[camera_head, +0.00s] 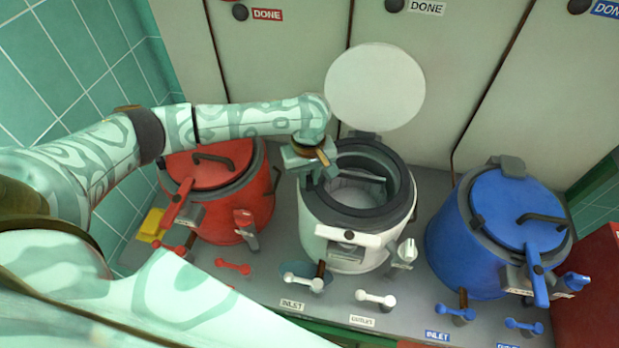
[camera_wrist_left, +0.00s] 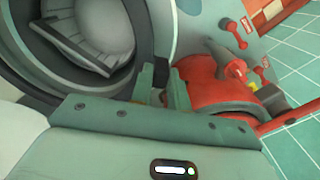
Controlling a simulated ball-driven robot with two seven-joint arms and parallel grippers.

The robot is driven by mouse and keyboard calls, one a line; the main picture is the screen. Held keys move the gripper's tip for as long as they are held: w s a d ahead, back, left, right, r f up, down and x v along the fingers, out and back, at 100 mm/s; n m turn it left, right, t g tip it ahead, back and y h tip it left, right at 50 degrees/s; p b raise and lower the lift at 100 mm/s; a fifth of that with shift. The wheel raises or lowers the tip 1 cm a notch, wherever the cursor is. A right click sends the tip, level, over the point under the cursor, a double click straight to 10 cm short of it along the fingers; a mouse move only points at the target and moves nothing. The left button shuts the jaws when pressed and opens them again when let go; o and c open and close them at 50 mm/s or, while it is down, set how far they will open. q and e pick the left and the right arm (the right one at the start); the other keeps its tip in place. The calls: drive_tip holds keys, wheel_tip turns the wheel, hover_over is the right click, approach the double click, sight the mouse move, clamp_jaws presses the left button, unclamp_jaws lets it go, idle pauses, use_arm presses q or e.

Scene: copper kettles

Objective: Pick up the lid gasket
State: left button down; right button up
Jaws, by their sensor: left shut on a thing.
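The white kettle (camera_head: 330,222) stands open in the middle, its round white lid (camera_head: 376,86) raised behind it. A dark ring (camera_head: 407,188), which looks like the lid gasket, lies around its mouth; it also shows in the left wrist view (camera_wrist_left: 145,45). My left gripper (camera_head: 318,176) is at the ring's left edge, pointing down. Its fingers (camera_wrist_left: 164,92) are shut on a dark piece that appears to be the gasket, though the contact is partly hidden. I cannot tell whether the ring is lifted off the rim. My right gripper is out of view.
A closed red kettle (camera_head: 228,212) stands to the left and a closed blue kettle (camera_head: 460,245) to the right. Small valve handles line the grey counter (camera_head: 400,318) in front. Pale panels stand behind.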

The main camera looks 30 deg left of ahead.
use_arm(q)
drive_tip(key=s+d+r+p, duration=0.7)
drive_tip(key=s+d+r, duration=0.2)
drive_tip(key=d+r, duration=0.1)
wheel_tip(320, 180, up, 7)
drive_tip(key=p, duration=1.2)
drive_tip(key=shift+d+p, duration=0.15)
drive_tip(key=shift+p, duration=0.15)
drive_tip(key=shift+r, duration=0.1)
